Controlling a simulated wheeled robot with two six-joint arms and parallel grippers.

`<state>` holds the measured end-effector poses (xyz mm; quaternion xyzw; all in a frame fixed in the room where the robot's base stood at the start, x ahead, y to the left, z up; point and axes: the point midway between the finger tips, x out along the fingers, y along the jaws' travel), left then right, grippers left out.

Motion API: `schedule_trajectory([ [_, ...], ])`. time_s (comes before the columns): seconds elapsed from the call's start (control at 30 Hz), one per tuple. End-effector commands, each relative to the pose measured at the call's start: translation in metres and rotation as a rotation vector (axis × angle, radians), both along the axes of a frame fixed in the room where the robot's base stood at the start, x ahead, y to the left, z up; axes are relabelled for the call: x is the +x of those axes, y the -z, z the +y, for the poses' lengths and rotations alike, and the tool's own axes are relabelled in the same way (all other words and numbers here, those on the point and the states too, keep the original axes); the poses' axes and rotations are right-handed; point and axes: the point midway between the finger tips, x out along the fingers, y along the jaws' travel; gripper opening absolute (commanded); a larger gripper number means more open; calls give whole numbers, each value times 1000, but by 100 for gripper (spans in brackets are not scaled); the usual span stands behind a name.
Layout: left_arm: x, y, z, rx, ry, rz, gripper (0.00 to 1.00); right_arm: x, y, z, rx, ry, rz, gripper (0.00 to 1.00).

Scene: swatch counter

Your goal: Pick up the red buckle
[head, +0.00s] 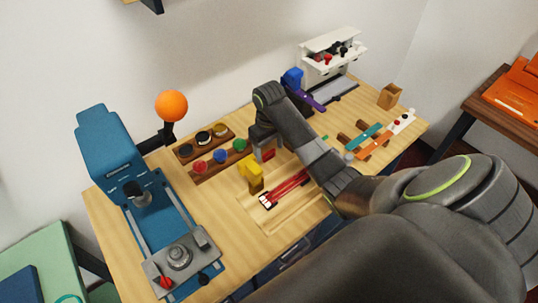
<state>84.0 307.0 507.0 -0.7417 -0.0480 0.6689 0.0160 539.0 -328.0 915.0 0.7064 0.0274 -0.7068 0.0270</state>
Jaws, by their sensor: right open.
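A small red piece (268,154), which looks like the red buckle, lies on the wooden counter just below my right gripper. It is partly hidden by the fingers. My right gripper (265,149) is open and points down over it, with its fingertips close to the red piece. I cannot tell whether they touch it. My left gripper is not in view.
A yellow block (251,170) stands close to the left of my right gripper. Red rods (284,188) lie in front. A wooden rack with coloured knobs (207,171) is at left, beside a blue press (110,150). A purple-handled tool (305,97) lies behind.

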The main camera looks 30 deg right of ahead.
Motion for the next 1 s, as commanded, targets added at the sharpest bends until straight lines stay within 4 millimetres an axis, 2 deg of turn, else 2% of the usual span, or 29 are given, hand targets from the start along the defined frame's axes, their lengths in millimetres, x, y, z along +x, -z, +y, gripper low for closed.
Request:
schedule_trajectory([
  [0.1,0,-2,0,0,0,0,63,0,8,0,-1,-1,0,67],
  [0.33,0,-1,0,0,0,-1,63,0,10,0,-1,-1,0,66],
  [0.7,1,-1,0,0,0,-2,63,0,10,0,-1,-1,0,20],
  [1.0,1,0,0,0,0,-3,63,0,4,0,-2,-1,-2,20],
])
